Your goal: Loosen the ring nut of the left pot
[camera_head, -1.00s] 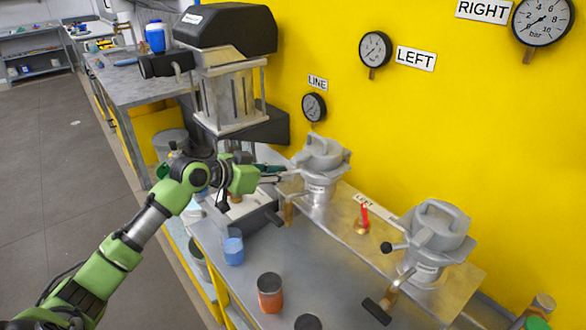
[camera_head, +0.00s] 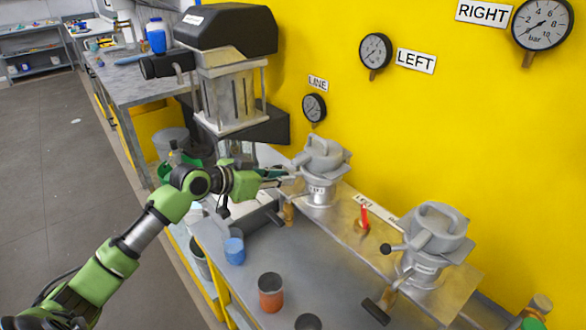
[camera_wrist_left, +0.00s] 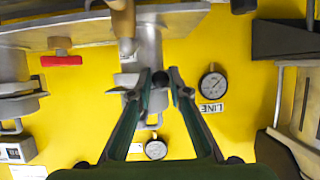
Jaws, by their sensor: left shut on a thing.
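The left pot (camera_head: 321,180) is a grey metal pot with a clamped lid, standing on the steel ledge by the yellow wall. In the left wrist view the left pot (camera_wrist_left: 150,48) appears upside down, behind the fingertips. My left gripper (camera_head: 287,175) reaches in from the left to the pot's near-left side, at ring-nut height. In the wrist view my left gripper (camera_wrist_left: 163,82) has its fingertips on either side of a black knob (camera_wrist_left: 160,79), the end of the ring nut's handle, and is shut on it. The ring nut is partly hidden by the fingers. My right gripper is out of view.
The right pot (camera_head: 432,245) stands further right with its own black-knobbed handle. A red-handled valve (camera_head: 364,217) is between the pots. A blue cup (camera_head: 234,250) and a rust-coloured can (camera_head: 270,293) stand on the bench. A black-topped machine (camera_head: 225,30) rises behind my arm.

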